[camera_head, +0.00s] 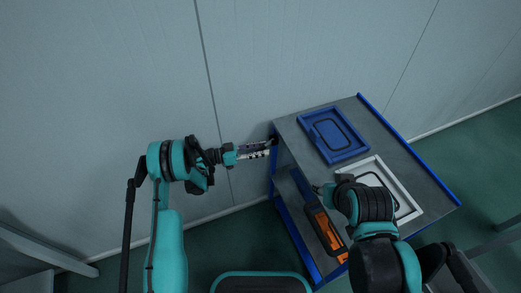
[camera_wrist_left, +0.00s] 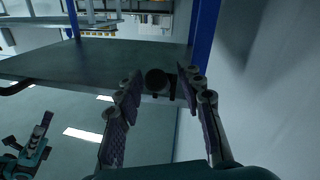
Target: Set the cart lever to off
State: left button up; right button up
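The cart (camera_head: 405,170) has a grey top and blue corner posts and stands against the wall. In the left wrist view, a dark round knob on a short dark stem (camera_wrist_left: 157,80), seemingly the cart lever, sits at the cart's edge beside a blue post. My left gripper (camera_head: 268,148) is at the cart's left corner. In the left wrist view its fingers (camera_wrist_left: 160,88) are apart, with the knob between their tips and no clear contact. In the head view the lever is too small to make out. My right gripper (camera_head: 320,189) is over the cart's near side, mostly hidden by its arm.
A blue tray (camera_head: 308,123) and a white tray (camera_head: 412,208) lie on the cart top. An orange case (camera_head: 328,232) sits on the lower shelf. The wall (camera_head: 100,100) is close behind my left gripper. Green floor (camera_head: 205,245) is open left of the cart.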

aim_at(259, 149)
pick_arm(q)
grip_shut()
jog(key=shift+r, duration=0.1)
jog(key=r+y+p, duration=0.1)
jog(key=r+g+y+p, duration=0.1)
jog(key=y+p, duration=0.1)
jog(key=shift+s+a+n, duration=0.2)
jog(key=shift+a+n, duration=0.1)
jog(key=shift+a, duration=0.05)
jog(key=r+y+p, duration=0.1)
jog(key=y+p, duration=0.2)
jog(key=shift+r+g, duration=0.35)
jog(key=shift+g, duration=0.05)
jog(key=r+y+p, duration=0.1)
jog(key=g+y+p, duration=0.1)
jog(key=y, duration=0.1)
jog(key=shift+d+r+n+y, duration=0.1)
jog(key=shift+r+n+y, duration=0.2)
jog(key=shift+r+n, duration=0.1)
jog(key=shift+w+d+r+g+y+p, duration=0.1)
jog(key=shift+d+r+g+y+p, duration=0.2)
jog(key=shift+y, duration=0.55)
jog(key=shift+w+d+r+g+y+p, duration=0.1)
jog(key=shift+r+g+y+p, duration=0.3)
jog(key=shift+y, duration=0.45)
jog(key=shift+f, duration=0.1)
